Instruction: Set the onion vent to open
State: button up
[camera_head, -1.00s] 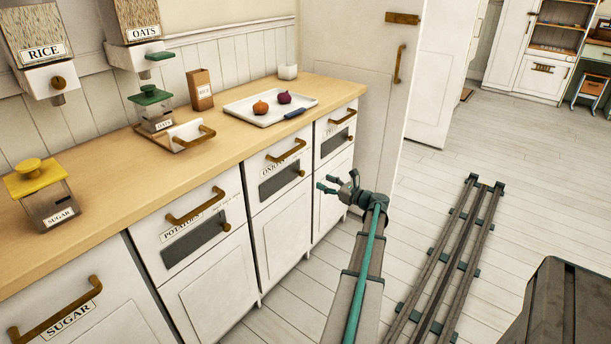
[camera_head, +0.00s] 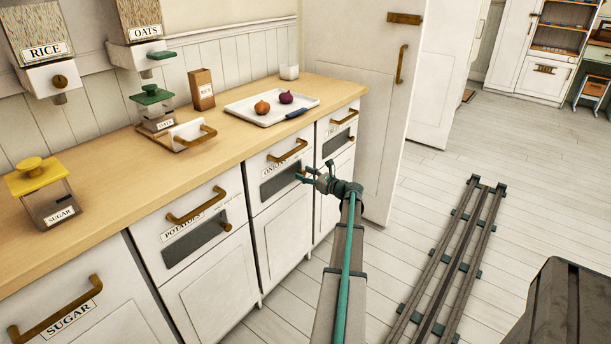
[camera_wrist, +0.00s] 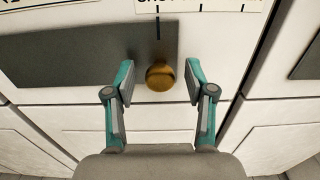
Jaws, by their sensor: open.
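The onion drawer front (camera_head: 262,160) is white with a brass bar handle and an "ONIONS" label. Its vent is a dark grey panel (camera_head: 277,186), also seen in the wrist view (camera_wrist: 80,58). A round brass knob (camera_wrist: 160,76) sits near the panel's right end, below a dark vertical mark. A white label (camera_wrist: 205,4) with tick marks is above it, its text cut off by the frame edge. My gripper (camera_head: 303,173) is open in front of the vent. In the wrist view my gripper (camera_wrist: 158,82) has a finger on each side of the knob, with gaps showing.
The potato drawer (camera_head: 190,225) is to the left, and another vented drawer (camera_head: 338,135) to the right. The wooden counter (camera_head: 130,180) above holds a tray (camera_head: 250,115) with an onion and a purple bulb. The floor right of the cabinets has free room around a rail.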

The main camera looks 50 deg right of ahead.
grip_shut()
jog(key=shift+d, duration=0.1)
dwell(0.3)
jog(key=d+p, duration=0.2)
jog(key=d, duration=0.6)
jog(key=shift+d, duration=0.2)
grip_release()
jog(key=shift+s, duration=0.15)
